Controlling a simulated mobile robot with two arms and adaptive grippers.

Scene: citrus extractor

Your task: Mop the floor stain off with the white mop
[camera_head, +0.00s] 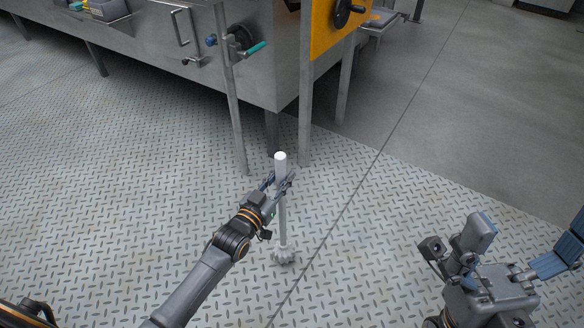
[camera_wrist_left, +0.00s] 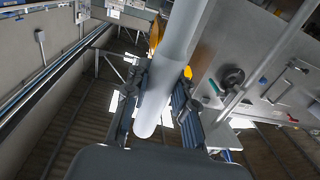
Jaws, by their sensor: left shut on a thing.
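In the left wrist view the pale handle (camera_wrist_left: 165,90) runs between the two fingers of my left gripper (camera_wrist_left: 160,95). My right gripper (camera_head: 530,238) is at the lower right, fingers spread, empty and away from the mop. No clear floor stain shows.
A grey metal machine (camera_head: 270,60) with legs, a teal-handled valve (camera_head: 243,42) and a yellow panel (camera_head: 330,30) stands just beyond the mop. Tread-plate floor (camera_head: 120,170) is clear around the mop; smooth concrete (camera_head: 480,110) lies to the right.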

